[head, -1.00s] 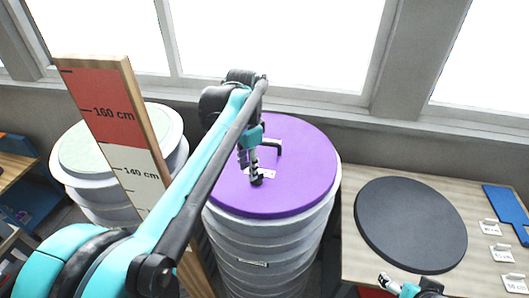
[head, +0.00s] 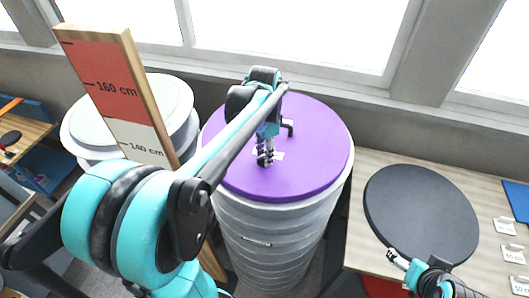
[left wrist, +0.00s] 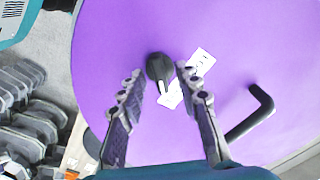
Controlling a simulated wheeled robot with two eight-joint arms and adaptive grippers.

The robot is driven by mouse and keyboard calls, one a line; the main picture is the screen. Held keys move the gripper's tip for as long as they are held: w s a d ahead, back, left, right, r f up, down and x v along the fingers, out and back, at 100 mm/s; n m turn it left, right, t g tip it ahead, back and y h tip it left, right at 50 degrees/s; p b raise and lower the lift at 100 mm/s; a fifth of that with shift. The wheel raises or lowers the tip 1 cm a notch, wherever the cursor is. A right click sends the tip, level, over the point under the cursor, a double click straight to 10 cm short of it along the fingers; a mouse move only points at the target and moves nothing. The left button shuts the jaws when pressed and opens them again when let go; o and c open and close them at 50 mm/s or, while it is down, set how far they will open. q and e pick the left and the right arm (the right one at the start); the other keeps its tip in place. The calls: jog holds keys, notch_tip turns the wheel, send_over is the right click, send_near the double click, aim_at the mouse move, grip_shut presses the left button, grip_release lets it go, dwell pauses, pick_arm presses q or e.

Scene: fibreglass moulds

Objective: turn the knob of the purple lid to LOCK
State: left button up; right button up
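The purple lid (head: 308,172) lies on top of a tall stack of grey-white round moulds. In the left wrist view the lid (left wrist: 120,50) carries a black knob (left wrist: 160,68), a white label (left wrist: 199,64) beside it, and a bent black handle (left wrist: 252,113). The label's text is too small to read. My left gripper (head: 265,158) is over the lid; in the wrist view its two fingers (left wrist: 160,88) are apart, with the knob between and just beyond the tips, not visibly gripped. My right gripper (head: 393,256) is low at the right, by the table edge; its fingers are too small to judge.
A wooden height board (head: 124,90) stands left of the purple-lidded stack, before another pale-lidded stack (head: 172,95). On the right, a table (head: 366,160) holds a black disc (head: 420,210), several white label cards (head: 514,254) and a blue piece (head: 517,205).

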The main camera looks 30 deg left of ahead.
pick_arm(q)
jog(key=shift+s, duration=0.1)
grip_shut()
jog(key=shift+n, duration=0.5)
jog(key=n, duration=0.2)
jog(key=shift+n, duration=0.4)
jog(key=n+b, duration=0.1)
jog(key=n, duration=0.3)
jog(key=shift+n, duration=0.3)
jog(key=n, duration=0.4)
jog(key=shift+n, duration=0.3)
jog(key=shift+n+b, duration=0.35)
jog(key=shift+n, duration=1.75)
